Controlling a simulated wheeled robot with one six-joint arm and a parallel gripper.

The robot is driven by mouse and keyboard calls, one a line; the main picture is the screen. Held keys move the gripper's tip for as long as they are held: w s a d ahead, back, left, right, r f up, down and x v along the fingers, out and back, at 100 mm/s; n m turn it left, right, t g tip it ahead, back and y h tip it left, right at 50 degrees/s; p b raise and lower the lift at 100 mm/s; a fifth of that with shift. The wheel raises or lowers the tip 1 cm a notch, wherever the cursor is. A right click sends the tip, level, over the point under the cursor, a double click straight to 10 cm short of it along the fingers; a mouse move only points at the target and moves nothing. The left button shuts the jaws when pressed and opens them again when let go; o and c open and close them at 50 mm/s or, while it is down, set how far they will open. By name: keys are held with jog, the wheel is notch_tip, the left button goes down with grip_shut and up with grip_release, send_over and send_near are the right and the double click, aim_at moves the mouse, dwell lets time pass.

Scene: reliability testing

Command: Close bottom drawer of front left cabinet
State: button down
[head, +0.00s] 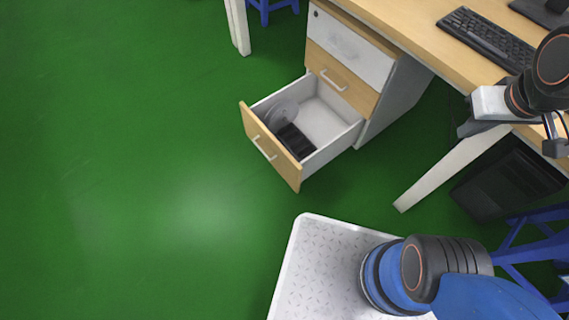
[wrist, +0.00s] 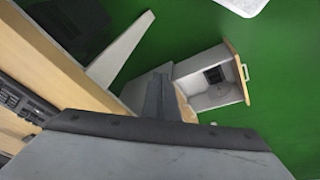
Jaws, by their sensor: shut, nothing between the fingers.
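The white cabinet (head: 393,103) stands under the wooden desk in the head view. Its bottom drawer (head: 285,167) is pulled far out, with a wood front and pale handle (head: 263,147). The drawer holds a round grey object (head: 281,115) and a black object (head: 296,140). The drawers above it are closed. In the wrist view, the open drawer (wrist: 238,72) lies beyond my gripper (wrist: 163,92), which is shut and empty. My gripper is over the desk side, apart from the drawer, and partly hides the cabinet there.
The desk (head: 433,45) carries a keyboard (head: 487,38). A white desk leg (head: 450,168) and a black computer case (head: 508,180) stand right of the cabinet. Blue stool legs (head: 530,240) show at lower right. The green floor (head: 150,170) left of the drawer is clear.

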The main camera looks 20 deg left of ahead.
jog(key=w+a+f+n+g+h, duration=0.1)
jog(key=w+a+f+n, duration=0.25)
jog(key=w+a, duration=0.2)
jog(key=n+t+h, duration=0.2)
jog(key=n+h, duration=0.2)
jog(key=n, duration=1.2)
send_over(294, 167)
jog(key=s, duration=0.2)
notch_tip(294, 167, down, 20)
jog(key=s+a+f+n+t, duration=0.3)
jog(key=s+a+f+n, duration=0.45)
jog(key=s+f, duration=0.35)
jog(key=shift+m, duration=0.5)
jog(key=shift+w+r+x, duration=0.25)
jog(key=shift+w+x, duration=0.05)
jog(key=shift+x, duration=2.05)
jog(key=shift+w+r+x, duration=0.3)
jog(key=shift+w+x, duration=0.05)
jog(key=shift+x, duration=2)
jog(key=shift+w+r+x, duration=0.25)
jog(key=shift+w+x, duration=0.05)
jog(key=shift+x, duration=2.05)
